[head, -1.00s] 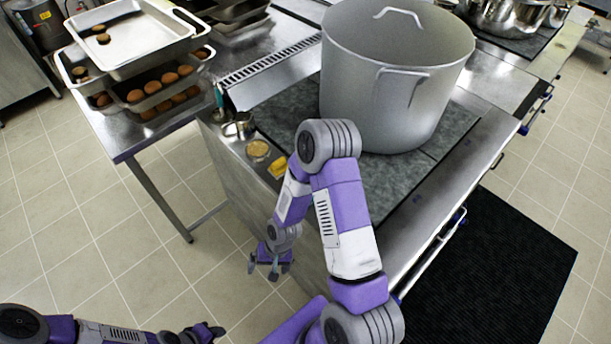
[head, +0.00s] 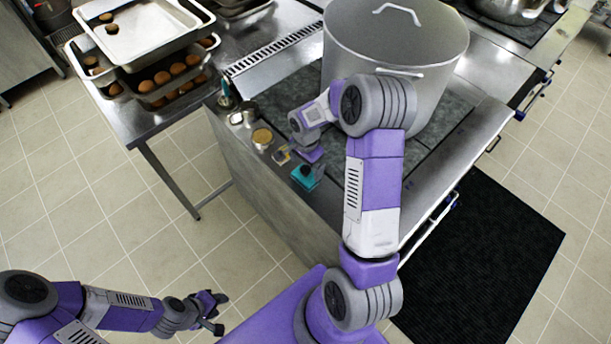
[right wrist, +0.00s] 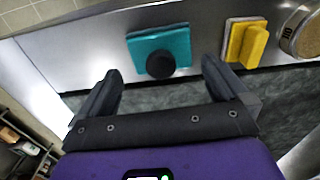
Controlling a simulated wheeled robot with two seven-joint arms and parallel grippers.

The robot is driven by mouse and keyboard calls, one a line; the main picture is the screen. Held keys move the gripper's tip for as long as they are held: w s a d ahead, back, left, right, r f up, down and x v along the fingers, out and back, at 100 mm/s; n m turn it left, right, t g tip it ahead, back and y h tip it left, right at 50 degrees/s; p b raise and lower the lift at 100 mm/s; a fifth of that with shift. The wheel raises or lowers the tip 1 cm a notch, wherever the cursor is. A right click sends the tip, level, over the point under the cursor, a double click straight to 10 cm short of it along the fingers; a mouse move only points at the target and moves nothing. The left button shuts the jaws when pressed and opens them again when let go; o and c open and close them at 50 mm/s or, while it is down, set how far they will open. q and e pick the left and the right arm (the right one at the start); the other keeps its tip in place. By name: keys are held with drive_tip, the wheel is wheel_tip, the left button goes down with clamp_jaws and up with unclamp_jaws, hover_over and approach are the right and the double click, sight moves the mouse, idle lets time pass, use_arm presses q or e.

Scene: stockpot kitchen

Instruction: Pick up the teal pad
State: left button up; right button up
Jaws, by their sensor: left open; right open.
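The teal pad (head: 304,178) lies on the steel counter near its front left edge. In the right wrist view the teal pad (right wrist: 178,42) is a flat square with a round black knob (right wrist: 160,64) on it. My right gripper (right wrist: 160,72) is open, and the knob appears between its spread fingers. I cannot tell whether the fingers touch it. In the head view my right gripper (head: 310,168) is over the pad and hides part of it. My left gripper (head: 215,312) is open and empty above the floor at the lower left.
A yellow block on a pale pad (right wrist: 246,42) lies beside the teal pad, then a round tan-topped item (right wrist: 303,36). A large stockpot (head: 390,50) stands behind my right arm. A metal cup (head: 243,115) is on the counter's left end. Trays (head: 145,35) stand on the side table.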

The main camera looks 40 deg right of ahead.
sight(306, 169)
wheel_tip(306, 169, down, 4)
drive_tip(key=shift+r, duration=0.2)
drive_tip(key=shift+c, duration=0.2)
drive_tip(key=c, duration=0.8)
drive_tip(key=shift+r, duration=0.1)
wheel_tip(306, 169, up, 10)
